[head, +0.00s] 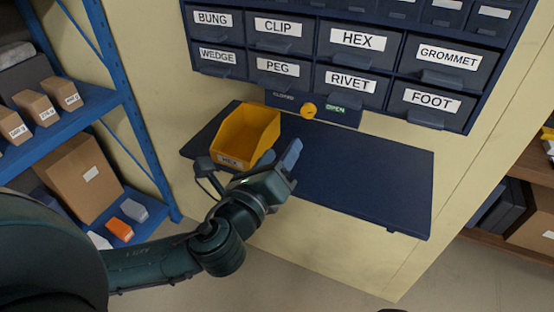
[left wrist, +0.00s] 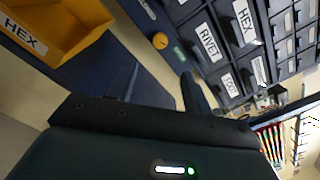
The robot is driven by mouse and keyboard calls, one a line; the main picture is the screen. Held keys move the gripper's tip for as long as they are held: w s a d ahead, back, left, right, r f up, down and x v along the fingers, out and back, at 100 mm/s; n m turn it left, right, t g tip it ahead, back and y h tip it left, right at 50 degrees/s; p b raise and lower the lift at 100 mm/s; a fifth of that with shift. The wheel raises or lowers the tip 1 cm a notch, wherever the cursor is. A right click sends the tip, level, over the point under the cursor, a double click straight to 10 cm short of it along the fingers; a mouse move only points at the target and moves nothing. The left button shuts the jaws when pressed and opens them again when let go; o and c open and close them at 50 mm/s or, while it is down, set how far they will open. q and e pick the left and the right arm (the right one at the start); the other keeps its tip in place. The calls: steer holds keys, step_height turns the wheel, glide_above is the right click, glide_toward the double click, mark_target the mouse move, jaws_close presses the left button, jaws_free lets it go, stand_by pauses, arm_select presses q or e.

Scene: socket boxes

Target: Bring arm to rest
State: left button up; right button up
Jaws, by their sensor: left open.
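My left gripper (head: 291,158) is open and empty above the dark blue shelf (head: 370,180), just right of the yellow bin. My left arm (head: 170,262) reaches in from the lower left. In the left wrist view two dark fingers (left wrist: 160,88) stand apart with nothing between them. The yellow bin (head: 262,128) sits on the left part of the shelf with a HEX label on its front. It also shows at the upper left of the left wrist view (left wrist: 75,25). My right gripper is in neither view.
A wall cabinet of labelled drawers (head: 360,38) hangs above the shelf. Below it is a panel with a yellow knob (head: 308,111) and an OPEN label. A blue rack (head: 118,100) with boxes stands left. The shelf's right half is clear.

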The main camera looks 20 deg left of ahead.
arm_select(q)
steer(key=shift+s, duration=0.25)
step_height(320, 180, down, 16)
steer(key=s+d+n+g+h, duration=0.25)
steer(key=n+g, duration=0.25)
steer(key=n, duration=0.6)
steer(key=s+a+f+n+g, duration=0.1)
steer(key=s+f+n+g, duration=0.1)
steer(key=s+f+n, duration=0.8)
step_height(320, 180, down, 3)
steer(key=n, duration=0.5)
steer(key=shift+f+g, duration=0.2)
steer(key=shift+g, duration=0.2)
steer(key=shift+s, duration=0.1)
